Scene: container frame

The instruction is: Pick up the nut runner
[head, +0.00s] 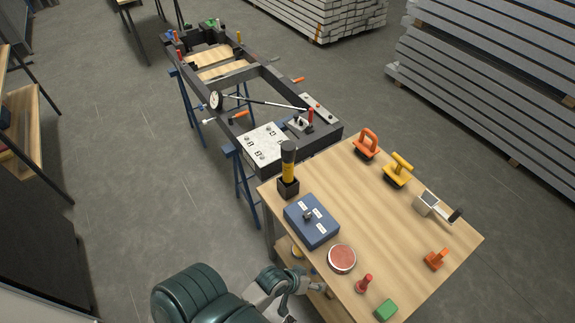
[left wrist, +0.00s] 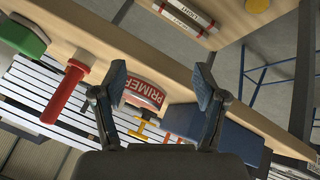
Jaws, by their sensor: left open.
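A black-and-yellow cylindrical tool (head: 288,165), which looks like the nut runner, stands upright in a dark square holder (head: 288,188) at the wooden table's (head: 395,235) left corner. I cannot make it out in the left wrist view. My left gripper (head: 302,282) is beside the table's near left edge, on the near side of the blue box and apart from the tool. In the left wrist view the fingers of the left gripper (left wrist: 160,80) are spread, with nothing held between them. My right gripper is not in view.
On the table are a blue box (head: 312,221), a red-topped primer tin (head: 342,258), a red-handled piece (head: 364,283), a green block (head: 385,309) and orange and yellow-handled tools (head: 398,168). The dark frame (head: 250,90) stands behind.

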